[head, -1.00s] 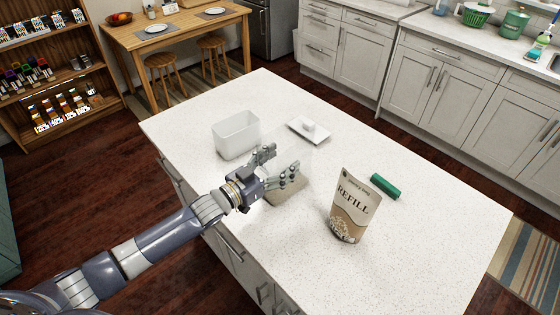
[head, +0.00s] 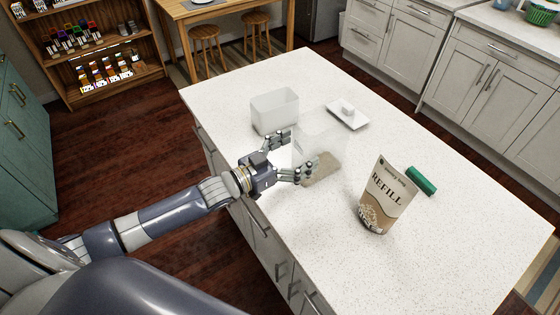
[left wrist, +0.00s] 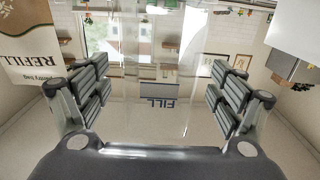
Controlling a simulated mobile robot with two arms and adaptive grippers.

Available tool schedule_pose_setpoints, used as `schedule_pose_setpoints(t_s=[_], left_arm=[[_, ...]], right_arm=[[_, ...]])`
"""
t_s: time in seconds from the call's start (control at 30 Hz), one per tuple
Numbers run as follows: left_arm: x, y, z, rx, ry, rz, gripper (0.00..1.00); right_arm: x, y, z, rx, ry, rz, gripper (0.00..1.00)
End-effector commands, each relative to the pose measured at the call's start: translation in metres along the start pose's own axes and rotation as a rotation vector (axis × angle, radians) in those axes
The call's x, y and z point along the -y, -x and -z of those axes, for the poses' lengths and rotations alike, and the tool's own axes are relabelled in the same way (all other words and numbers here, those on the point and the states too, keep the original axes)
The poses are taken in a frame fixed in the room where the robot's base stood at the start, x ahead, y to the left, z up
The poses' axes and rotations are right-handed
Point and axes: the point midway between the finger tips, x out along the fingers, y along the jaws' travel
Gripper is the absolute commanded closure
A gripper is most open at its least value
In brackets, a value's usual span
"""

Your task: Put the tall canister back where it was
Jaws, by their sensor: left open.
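The tall canister (head: 323,149) is clear, with a layer of beige contents at its bottom. It stands upright on the white speckled island top. My left gripper (head: 289,157) is open at its left side, with the fingers pointing toward it. In the left wrist view the clear canister (left wrist: 160,65) fills the middle, behind the open fingers, with a dark "FILL" label. Whether any finger touches it cannot be told. My right gripper is in neither view.
A "REFILL" pouch (head: 386,197) stands right of the canister, with a green cylinder (head: 421,181) beyond it. A white open bin (head: 274,111) and a white tray (head: 357,121) with a small white object are behind. The island's right front is clear. Wooden shelves (head: 92,72) stand at far left.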

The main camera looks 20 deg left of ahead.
Motion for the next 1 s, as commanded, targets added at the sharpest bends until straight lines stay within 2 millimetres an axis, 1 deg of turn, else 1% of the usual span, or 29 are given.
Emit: schedule_pose_setpoints(t_s=[0.03,0.2,0.4,0.6,1.0], left_arm=[[0.000,0.011,-0.003,0.002,-0.001,-0.001,0.14],[-0.001,0.037,-0.002,0.002,-0.001,-0.001,0.14],[0.000,0.056,-0.001,0.000,0.000,0.000,0.14],[0.000,0.063,0.001,-0.001,-0.002,-0.001,0.14],[0.000,0.063,0.001,-0.001,-0.001,0.000,0.14]], right_arm=[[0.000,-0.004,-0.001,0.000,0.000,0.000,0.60],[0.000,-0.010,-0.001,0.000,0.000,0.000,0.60],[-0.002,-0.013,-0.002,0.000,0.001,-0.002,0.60],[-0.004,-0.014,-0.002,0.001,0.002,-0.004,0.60],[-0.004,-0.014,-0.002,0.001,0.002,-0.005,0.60]])
